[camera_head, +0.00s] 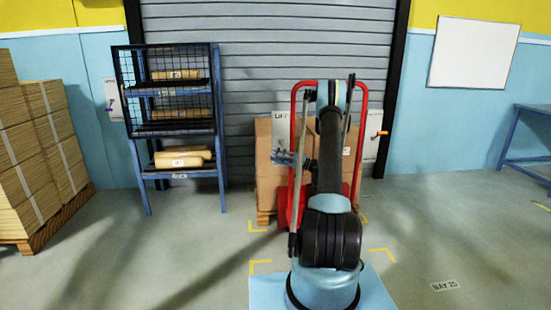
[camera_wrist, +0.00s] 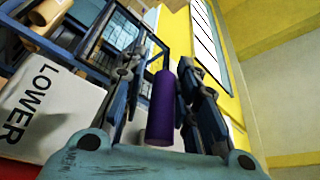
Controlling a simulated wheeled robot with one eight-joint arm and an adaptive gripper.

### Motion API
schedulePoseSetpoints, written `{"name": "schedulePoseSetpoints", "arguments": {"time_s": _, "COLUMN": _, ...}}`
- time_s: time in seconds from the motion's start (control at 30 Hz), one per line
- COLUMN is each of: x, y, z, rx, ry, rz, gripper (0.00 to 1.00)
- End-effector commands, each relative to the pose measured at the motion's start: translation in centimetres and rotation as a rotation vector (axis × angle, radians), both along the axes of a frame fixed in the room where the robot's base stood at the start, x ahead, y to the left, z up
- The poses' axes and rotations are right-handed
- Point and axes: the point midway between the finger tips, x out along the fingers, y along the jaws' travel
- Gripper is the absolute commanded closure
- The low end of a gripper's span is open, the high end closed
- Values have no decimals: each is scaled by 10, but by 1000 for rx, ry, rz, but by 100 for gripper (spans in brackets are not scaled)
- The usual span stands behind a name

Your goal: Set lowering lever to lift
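A white plate (camera_head: 281,130) reading "LIFT" stands on the red-framed truck (camera_head: 298,100) in the head view. In the wrist view a white plate (camera_wrist: 45,110) reads "LOWER" at the left. A purple cylindrical handle (camera_wrist: 160,108), which I take for the lowering lever, shows in the middle of the wrist view. My gripper (camera_wrist: 160,70) has its two fingers apart, one on each side of the handle. Narrow gaps seem to show beside it, so I see no clear grip. In the head view my gripper (camera_head: 290,158) is small at the plate's lower part, and the lever cannot be made out there.
Cartons (camera_head: 264,165) stand behind the red frame on a pallet. A blue rack (camera_head: 218,150) with kraft rolls is to the left, stacked cardboard (camera_head: 50,140) farther left. A wall plate with an orange handle (camera_head: 380,134) is to the right.

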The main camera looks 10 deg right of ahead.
Motion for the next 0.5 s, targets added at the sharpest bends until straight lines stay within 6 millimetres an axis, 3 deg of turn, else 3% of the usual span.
{"name": "schedulePoseSetpoints", "arguments": {"time_s": 0.37, "x": 2, "y": 4, "z": 1, "rx": 1, "ry": 0, "rz": -1, "gripper": 71}}
{"name": "schedulePoseSetpoints", "arguments": {"time_s": 0.5, "x": 2, "y": 4, "z": 1, "rx": 1, "ry": 0, "rz": -1, "gripper": 100}}
